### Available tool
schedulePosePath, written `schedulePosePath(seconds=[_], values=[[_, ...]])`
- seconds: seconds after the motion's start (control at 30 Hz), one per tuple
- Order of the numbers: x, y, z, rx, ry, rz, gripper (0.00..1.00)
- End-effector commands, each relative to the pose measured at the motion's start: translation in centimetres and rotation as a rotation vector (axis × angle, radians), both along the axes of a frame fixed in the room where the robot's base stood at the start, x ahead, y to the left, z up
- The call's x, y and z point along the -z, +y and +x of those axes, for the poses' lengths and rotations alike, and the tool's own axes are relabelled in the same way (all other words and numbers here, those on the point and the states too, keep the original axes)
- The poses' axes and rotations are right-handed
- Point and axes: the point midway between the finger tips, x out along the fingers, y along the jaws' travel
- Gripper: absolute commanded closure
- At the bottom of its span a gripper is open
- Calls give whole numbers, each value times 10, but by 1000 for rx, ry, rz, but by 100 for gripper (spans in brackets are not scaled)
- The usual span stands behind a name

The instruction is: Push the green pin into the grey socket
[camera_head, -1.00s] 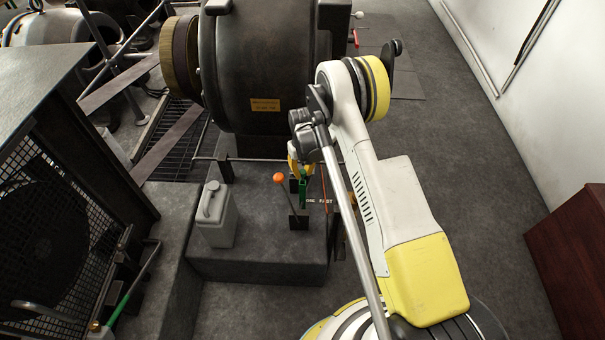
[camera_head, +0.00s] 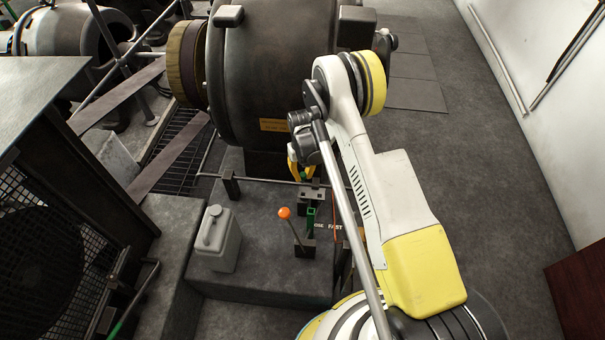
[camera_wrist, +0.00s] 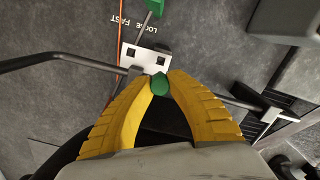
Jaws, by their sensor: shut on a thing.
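My gripper (camera_head: 302,178) has yellow fingers, and in the wrist view (camera_wrist: 160,86) they are shut on the green pin (camera_wrist: 160,84). Only the pin's rounded green end shows between the fingertips. A light grey block with dark square holes, which looks like the grey socket (camera_wrist: 136,58), lies just beyond the fingertips. It also shows in the head view (camera_head: 312,194), just below and right of my gripper. The pin's end overlaps the block's near edge in the wrist view; I cannot tell whether they touch.
A green upright piece (camera_head: 311,218) stands in front of the block, near an orange-knobbed lever (camera_head: 285,213). A thin dark rail (camera_wrist: 60,58) runs across beside the block. A grey canister (camera_head: 217,240) stands left on the plinth. The large dark dynamo (camera_head: 265,75) rises behind.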

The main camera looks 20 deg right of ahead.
Motion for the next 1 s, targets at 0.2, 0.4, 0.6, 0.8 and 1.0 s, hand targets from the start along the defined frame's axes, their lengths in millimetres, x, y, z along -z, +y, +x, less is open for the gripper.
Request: schedulePosePath(seconds=[0.2,0.4,0.6,0.8,1.0], values=[[0,0,0,0,0,0,100],[1,0,0,0,0,0,100],[13,0,0,0,1,0,100],[35,0,0,0,1,0,100],[50,0,0,-1,0,0,100]])
